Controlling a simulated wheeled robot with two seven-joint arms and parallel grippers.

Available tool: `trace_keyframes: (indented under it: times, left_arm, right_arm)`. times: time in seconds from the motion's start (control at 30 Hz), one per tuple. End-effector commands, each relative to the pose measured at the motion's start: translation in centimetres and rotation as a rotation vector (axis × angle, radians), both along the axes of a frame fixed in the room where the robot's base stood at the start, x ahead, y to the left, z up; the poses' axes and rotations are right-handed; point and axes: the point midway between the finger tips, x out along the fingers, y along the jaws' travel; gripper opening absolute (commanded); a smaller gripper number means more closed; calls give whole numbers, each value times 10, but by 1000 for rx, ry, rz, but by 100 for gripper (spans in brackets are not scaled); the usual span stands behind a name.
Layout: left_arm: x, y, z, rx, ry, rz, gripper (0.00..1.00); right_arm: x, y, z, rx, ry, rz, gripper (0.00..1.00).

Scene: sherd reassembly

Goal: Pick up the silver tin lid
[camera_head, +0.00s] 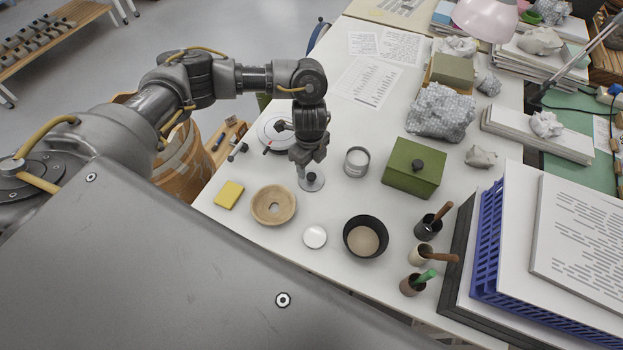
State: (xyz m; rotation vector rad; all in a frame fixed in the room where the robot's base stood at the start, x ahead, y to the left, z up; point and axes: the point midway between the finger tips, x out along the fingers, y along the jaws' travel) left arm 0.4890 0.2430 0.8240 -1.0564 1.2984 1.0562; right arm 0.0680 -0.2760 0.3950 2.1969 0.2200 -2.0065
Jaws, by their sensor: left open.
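The silver tin lid (313,184) is a small round grey disc lying flat on the white table. What looks like a small knob shows near its middle. My left gripper (304,173) points down over the lid with its jaws open, and its fingers hide part of the lid's left side. I cannot tell whether the fingers touch the lid. A round silver tin (357,162) stands to the right of the lid. My right gripper is not in view.
A tan ring-shaped dish (273,205), a yellow block (229,194), a pale disc with a silver rim (315,237) and a black bowl (366,237) lie nearer. A green box (414,168) stands at right. A white round turntable (276,132) is behind the gripper.

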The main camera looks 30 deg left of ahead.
Motion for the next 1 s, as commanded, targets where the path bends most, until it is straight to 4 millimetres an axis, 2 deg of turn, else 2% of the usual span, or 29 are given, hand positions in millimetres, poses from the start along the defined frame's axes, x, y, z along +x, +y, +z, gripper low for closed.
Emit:
trace_keyframes:
  times: [0.1,0.23,0.57,0.9,0.93,1.0]
  left_arm:
    - [-3,-3,-21,-1,5,3,53]
    - [-3,-4,-38,0,3,2,53]
    - [-2,-3,-43,0,0,1,53]
    - [-2,-3,-42,0,1,1,8]
    - [-2,-3,-42,0,1,1,5]
    - [-2,-3,-42,0,0,1,4]
  right_arm:
    - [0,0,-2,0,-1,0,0]
    - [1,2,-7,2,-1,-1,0]
    - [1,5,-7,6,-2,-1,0]
    - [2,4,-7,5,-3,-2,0]
    - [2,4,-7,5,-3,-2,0]
    - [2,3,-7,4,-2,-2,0]
